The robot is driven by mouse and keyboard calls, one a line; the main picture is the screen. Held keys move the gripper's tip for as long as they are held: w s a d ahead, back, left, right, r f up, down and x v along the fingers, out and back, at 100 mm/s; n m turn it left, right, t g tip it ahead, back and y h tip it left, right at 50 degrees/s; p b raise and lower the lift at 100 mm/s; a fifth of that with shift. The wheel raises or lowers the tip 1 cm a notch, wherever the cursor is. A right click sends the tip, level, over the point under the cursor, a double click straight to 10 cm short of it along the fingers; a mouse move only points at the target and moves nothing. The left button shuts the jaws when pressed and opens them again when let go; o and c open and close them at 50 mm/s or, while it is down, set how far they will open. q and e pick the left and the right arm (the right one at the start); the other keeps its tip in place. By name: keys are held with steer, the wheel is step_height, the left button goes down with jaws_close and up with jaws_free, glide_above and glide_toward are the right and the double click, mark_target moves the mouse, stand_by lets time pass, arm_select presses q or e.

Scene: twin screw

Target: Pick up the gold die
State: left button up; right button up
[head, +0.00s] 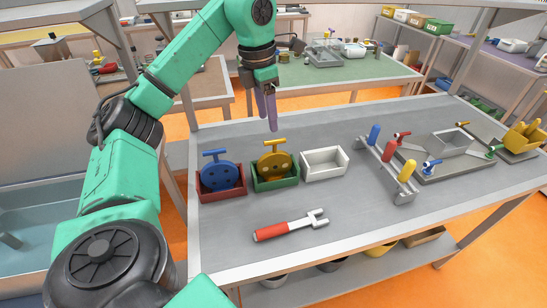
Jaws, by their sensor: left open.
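The gold die (264,166) is a round gold plate with dark holes and a T-shaped handle on top. It stands upright in a small green tray (276,184) on the grey workbench. A similar blue die (219,177) stands in a red tray (222,194) just left of it. My left gripper (269,118) has purple fingers pointing down and is open and empty. It hangs above and behind the gold die, apart from it. My right gripper is not in view.
An empty white tray (324,165) is right of the green tray. A red-handled wrench (290,226) lies in front. A rack with blue, red and yellow handles (388,165) and a grey plate (447,156) with small valves stand to the right.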

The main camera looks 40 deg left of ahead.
arm_select(q)
glide_above(276, 152)
steer(key=f, duration=0.6)
steer(key=shift+s+a+f+p, duration=0.25)
steer(key=shift+f+p, duration=0.05)
steer(key=shift+p, duration=0.1)
steer(key=f, duration=0.2)
steer(key=f+p, duration=0.1)
steer(key=f, duration=0.3)
steer(key=shift+w+d+p, duration=0.1)
steer(key=shift+w+p, duration=0.3)
steer(key=shift+f, duration=0.2)
jaws_close()
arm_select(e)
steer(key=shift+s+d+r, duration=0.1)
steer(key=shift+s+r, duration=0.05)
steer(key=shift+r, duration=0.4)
arm_select(q)
steer(key=shift+w+r, duration=0.1)
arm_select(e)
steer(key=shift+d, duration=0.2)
